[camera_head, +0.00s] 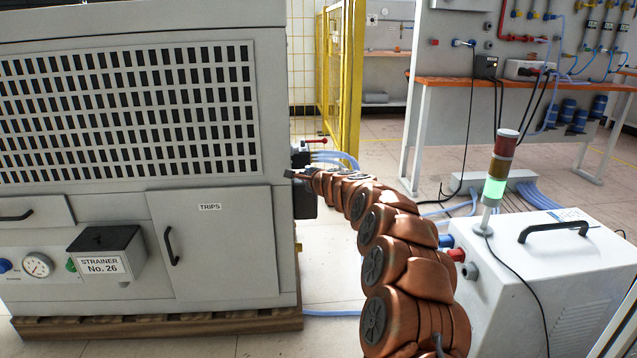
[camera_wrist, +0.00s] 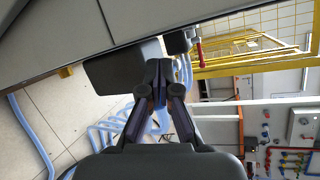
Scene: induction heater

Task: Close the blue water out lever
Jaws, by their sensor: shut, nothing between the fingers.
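My gripper (camera_wrist: 158,66) is shut and empty in the wrist view, its two dark fingers meeting at the tips. Its tip also shows in the head view (camera_head: 290,173), beside the right side of the grey cabinet (camera_head: 225,235). The fingertips overlap a dark box (camera_wrist: 125,68) on the cabinet's side in the wrist view; I cannot tell whether they touch it. A red lever (camera_wrist: 199,52) sits near that box, and it also shows in the head view (camera_head: 317,141). I cannot make out the blue water out lever in either view; my gripper and arm may hide it.
Pale blue hoses (camera_wrist: 42,140) run below the fittings and across the floor. A yellow frame (camera_head: 350,80) stands behind. A white machine (camera_head: 540,275) with a signal tower (camera_head: 500,170) stands right of my arm. A workbench (camera_head: 470,82) is behind.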

